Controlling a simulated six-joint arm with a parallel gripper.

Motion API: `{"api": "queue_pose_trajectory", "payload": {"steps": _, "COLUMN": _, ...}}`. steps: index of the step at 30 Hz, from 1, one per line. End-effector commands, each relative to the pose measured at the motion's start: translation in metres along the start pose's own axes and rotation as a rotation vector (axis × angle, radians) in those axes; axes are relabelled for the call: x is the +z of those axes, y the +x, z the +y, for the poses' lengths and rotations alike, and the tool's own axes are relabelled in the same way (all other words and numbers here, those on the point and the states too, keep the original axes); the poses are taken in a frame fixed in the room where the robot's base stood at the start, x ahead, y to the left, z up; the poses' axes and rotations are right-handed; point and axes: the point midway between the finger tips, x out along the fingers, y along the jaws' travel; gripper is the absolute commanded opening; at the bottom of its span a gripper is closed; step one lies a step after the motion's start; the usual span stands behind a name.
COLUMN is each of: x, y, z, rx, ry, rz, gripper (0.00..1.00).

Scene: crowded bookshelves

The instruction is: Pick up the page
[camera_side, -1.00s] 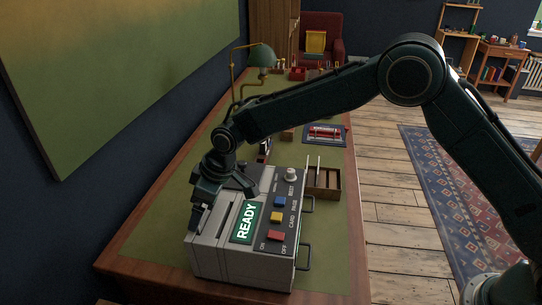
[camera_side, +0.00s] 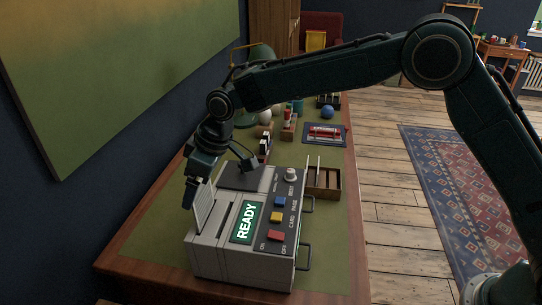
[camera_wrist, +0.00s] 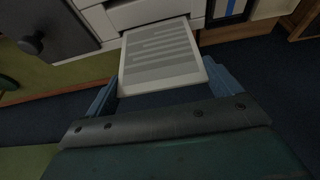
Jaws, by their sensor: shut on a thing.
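The page (camera_side: 204,208) is a pale sheet with grey lines. It stands up at the left of the grey machine (camera_side: 262,262), with its lower end at the machine's top. I cannot tell whether that end is still inside. My gripper (camera_side: 218,180) is above the machine, with its jaws spread wide and shut on the page. In the wrist view the page (camera_wrist: 160,55) spans between the two blue-grey fingers (camera_wrist: 165,82), its side edges against them.
The machine has a green READY label (camera_side: 246,222) and coloured buttons. A wooden tray (camera_side: 326,180), a blue mat with red items (camera_side: 326,133) and small objects stand farther back on the desk. The wall and a large painting (camera_side: 110,70) are close on the left.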

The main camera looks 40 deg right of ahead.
Motion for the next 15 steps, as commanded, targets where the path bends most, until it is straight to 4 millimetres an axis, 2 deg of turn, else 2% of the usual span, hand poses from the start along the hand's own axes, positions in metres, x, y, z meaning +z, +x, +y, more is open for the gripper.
{"api": "queue_pose_trajectory", "payload": {"steps": 1, "x": -0.006, "y": -0.011, "z": 0.001, "rx": 0.001, "ry": 0.000, "rz": 0.006, "gripper": 0.58}}
{"api": "queue_pose_trajectory", "payload": {"steps": 9, "x": -0.028, "y": -0.067, "z": 0.001, "rx": 0.002, "ry": 0.000, "rz": 0.005, "gripper": 0.58}}
{"api": "queue_pose_trajectory", "payload": {"steps": 15, "x": -0.042, "y": -0.099, "z": 0.001, "rx": 0.002, "ry": 0.000, "rz": 0.004, "gripper": 0.58}}
